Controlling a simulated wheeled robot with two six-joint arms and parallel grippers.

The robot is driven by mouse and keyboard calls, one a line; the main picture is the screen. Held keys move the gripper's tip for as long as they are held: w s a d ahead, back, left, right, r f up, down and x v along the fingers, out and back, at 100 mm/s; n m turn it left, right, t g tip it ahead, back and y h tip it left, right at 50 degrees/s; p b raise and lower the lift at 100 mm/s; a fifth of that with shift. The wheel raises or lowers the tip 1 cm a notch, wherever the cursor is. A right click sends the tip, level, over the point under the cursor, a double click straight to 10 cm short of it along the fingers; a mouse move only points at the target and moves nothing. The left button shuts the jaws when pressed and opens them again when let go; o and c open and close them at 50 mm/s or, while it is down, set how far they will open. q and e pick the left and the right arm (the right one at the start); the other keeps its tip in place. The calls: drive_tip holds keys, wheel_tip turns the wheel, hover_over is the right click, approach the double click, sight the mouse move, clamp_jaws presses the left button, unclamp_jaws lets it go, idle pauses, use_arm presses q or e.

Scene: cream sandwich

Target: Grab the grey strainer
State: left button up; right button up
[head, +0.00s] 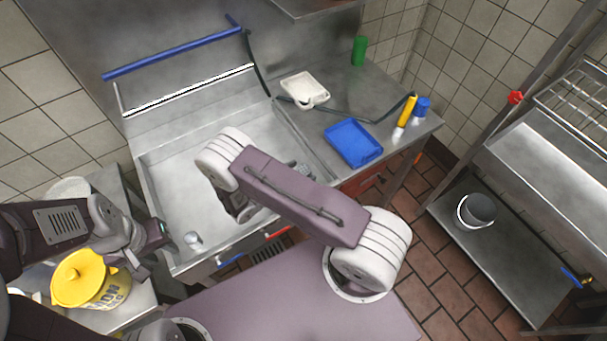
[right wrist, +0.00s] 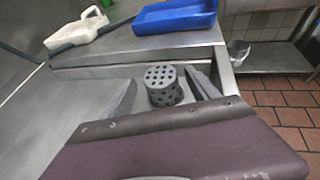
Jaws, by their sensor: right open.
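The grey strainer (right wrist: 163,86) is a small cylinder with round holes in its top and side. In the right wrist view it stands between the two fingers of my right gripper (right wrist: 163,98), inside the sink near its right wall. The fingers are open on either side of it, with gaps showing. The strainer's lower part is hidden by my own arm. In the head view my right arm hides most of that gripper. My left gripper (head: 152,248) is at the left, beside the sink and near the yellow pot; its finger opening is unclear.
The metal sink basin (head: 180,185) is mostly bare, with a small metal piece (head: 193,239) at its front left. A blue tray (head: 352,143) and a white container (head: 305,90) lie on the right counter. A yellow lidded pot (head: 78,278) stands at the left.

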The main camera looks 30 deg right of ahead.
sight(309, 168)
drive_tip(key=p+x, duration=0.1)
drive_tip(key=x, duration=0.4)
drive_tip(key=shift+s+f, duration=0.1)
drive_tip(key=shift+a, duration=0.1)
drive_tip(key=c, duration=1.5)
drive_tip(key=shift+o, duration=0.2)
